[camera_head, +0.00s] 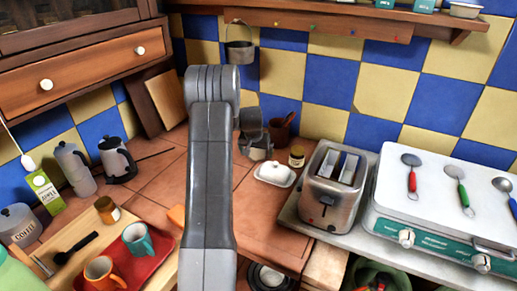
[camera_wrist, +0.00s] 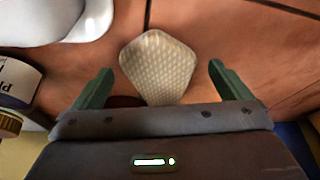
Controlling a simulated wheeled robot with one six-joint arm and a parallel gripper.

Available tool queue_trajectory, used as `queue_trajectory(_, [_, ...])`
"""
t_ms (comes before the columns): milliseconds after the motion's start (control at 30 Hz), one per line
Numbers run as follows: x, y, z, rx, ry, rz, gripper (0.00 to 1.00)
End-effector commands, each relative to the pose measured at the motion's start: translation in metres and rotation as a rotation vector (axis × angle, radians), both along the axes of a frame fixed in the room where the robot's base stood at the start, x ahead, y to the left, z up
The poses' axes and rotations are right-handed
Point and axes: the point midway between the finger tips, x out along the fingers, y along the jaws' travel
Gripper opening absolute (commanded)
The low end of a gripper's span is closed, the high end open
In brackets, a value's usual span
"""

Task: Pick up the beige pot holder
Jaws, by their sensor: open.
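The beige pot holder (camera_wrist: 157,62) is a quilted, rounded square that shows in the middle of the wrist view. Its near end is partly hidden by my gripper body. My gripper (camera_wrist: 160,78) is open, with one green finger to each side of the pot holder and a gap on both sides. In the head view my gripper (camera_head: 253,128) points down over the back of the brick counter, with a pale part of the pot holder (camera_head: 257,154) showing under it. I cannot tell the exact height between them.
A white butter dish (camera_head: 275,174) and a small jar (camera_head: 296,156) stand close to the right. A brown pot (camera_head: 281,129) is behind, by the tiled wall. A toaster (camera_head: 333,187) is further right.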

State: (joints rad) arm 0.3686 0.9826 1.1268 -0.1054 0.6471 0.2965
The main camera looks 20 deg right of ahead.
Motion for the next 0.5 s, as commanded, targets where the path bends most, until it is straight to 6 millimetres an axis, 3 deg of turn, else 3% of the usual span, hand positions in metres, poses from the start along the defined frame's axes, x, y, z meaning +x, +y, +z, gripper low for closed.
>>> queue_trajectory(267, [0.001, -0.0008, -0.0026, -0.001, -0.001, 0.0, 0.97])
queue_trajectory(500, [0.001, -0.0007, -0.0024, -0.001, -0.001, 0.0, 0.52])
